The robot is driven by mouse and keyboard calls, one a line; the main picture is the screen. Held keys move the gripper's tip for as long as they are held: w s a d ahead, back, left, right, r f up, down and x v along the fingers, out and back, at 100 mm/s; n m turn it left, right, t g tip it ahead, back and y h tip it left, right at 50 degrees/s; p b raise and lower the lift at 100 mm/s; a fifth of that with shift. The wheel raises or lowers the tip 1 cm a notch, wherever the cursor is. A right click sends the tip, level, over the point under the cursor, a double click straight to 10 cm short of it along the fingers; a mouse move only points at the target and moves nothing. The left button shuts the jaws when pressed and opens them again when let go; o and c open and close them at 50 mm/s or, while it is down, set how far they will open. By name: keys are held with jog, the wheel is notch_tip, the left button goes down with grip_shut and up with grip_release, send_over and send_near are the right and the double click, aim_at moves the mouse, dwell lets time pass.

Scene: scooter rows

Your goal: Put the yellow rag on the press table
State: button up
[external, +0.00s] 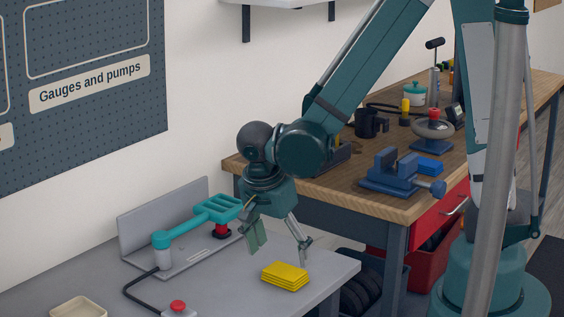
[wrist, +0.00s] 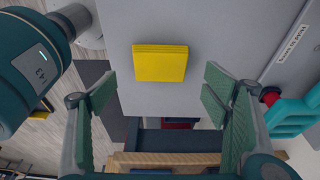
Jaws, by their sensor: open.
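The yellow rag (external: 285,276) is a folded, flat stack lying on the grey press table (external: 225,290), close to its right end. In the wrist view the rag (wrist: 160,63) shows whole as a yellow square on the grey top. My gripper (external: 280,245) is open and empty, with its fingers spread just above and behind the rag in the external view. In the wrist view the gripper fingers (wrist: 160,90) stand apart on either side, with nothing between them, and the rag lies beyond the tips.
A teal lever press (external: 190,227) stands behind on the grey table, near my gripper. A red button box (external: 178,309) and a beige tray (external: 78,308) are at the front left. A wooden bench (external: 400,205) with a blue vise (external: 395,172) stands at right.

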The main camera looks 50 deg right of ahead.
aim_at(279, 275)
jog(key=p+v, duration=0.1)
jog(key=v, duration=0.6)
jog(key=shift+d, duration=0.1)
dwell(0.6)
jog(key=s+d+r+n+t+y, duration=0.1)
jog(key=s+d+r+n+t, duration=0.2)
jog(key=d+r+n, duration=0.3)
jog(key=s+d+r+n+t+y, duration=0.2)
jog(key=d+r+n, duration=0.4)
jog(key=r+n, duration=0.4)
jog(key=shift+s+d+r+n+t, duration=0.3)
jog(key=shift+s+n+t, duration=0.3)
jog(key=shift+n+t, duration=0.4)
